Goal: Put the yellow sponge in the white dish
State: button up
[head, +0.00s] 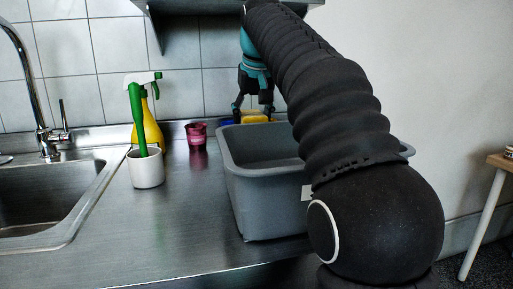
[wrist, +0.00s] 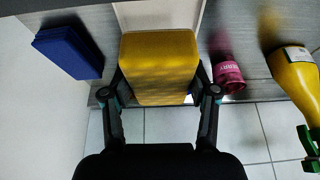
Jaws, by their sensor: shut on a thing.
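The yellow sponge (wrist: 160,68) is held between the two fingers of my gripper (wrist: 160,94) in the wrist view. In the head view my gripper (head: 253,105) points down behind the grey tub, and the sponge (head: 256,117) shows just above the tub's back rim. I cannot tell whether the sponge touches the counter. I cannot make out the white dish for sure; a pale patch beyond the sponge in the wrist view is unclear, and the tub and my arm hide much of the back counter.
A grey tub (head: 262,208) stands in front of my gripper. To its left are a pink cup (head: 196,134), a yellow spray bottle (head: 152,128), a white mug (head: 147,170) with a green brush, and a sink (head: 50,200). A blue block (wrist: 68,50) lies beside the sponge.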

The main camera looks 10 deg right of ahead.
aim_at(256, 116)
jog(key=shift+f+b, duration=0.9)
jog(key=shift+f, duration=2.6)
jog(key=shift+f, duration=0.2)
jog(key=o, duration=1.1)
jog(key=shift+r, duration=0.45)
jog(key=p+v, duration=0.2)
jog(key=v, duration=0.8)
jog(key=shift+p, duration=0.3)
jog(key=shift+v, duration=0.8)
